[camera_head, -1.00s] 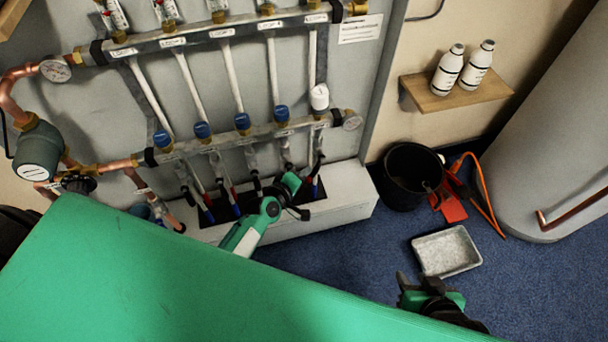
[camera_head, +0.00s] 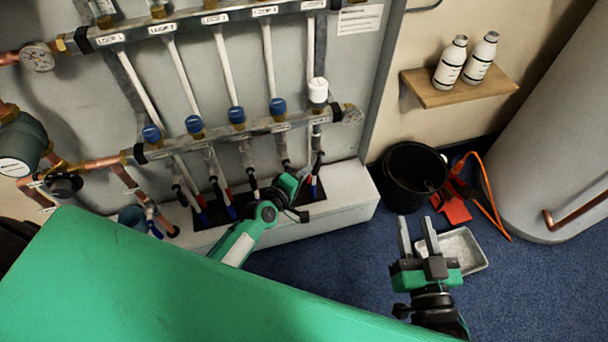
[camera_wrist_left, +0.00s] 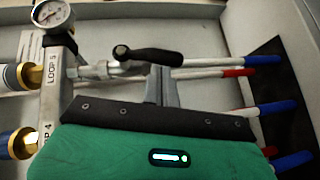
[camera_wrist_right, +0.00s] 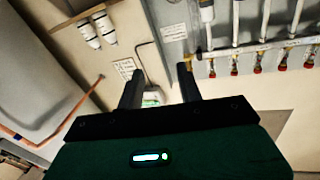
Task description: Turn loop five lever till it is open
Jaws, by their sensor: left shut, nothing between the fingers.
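The loop five lever (camera_wrist_left: 150,55) has a black handle on a metal valve under the LOOP 5 label (camera_wrist_left: 52,72). In the left wrist view its handle points right, roughly along the pipe with a slight tilt. My left gripper (camera_wrist_left: 160,72) is shut and empty, its fingertips right beside the handle; I cannot tell if they touch it. In the head view my left gripper (camera_head: 304,177) is low at the right end of the lower manifold bar (camera_head: 265,127). My right gripper (camera_head: 416,222) is open and empty, to the right over the floor.
A black bucket (camera_head: 412,190), a grey tray (camera_head: 468,246) and red-orange tools (camera_head: 453,207) are on the blue floor at right. A wooden shelf (camera_head: 430,94) holds two white bottles. Other loop pipes and valves stand close left of my left gripper.

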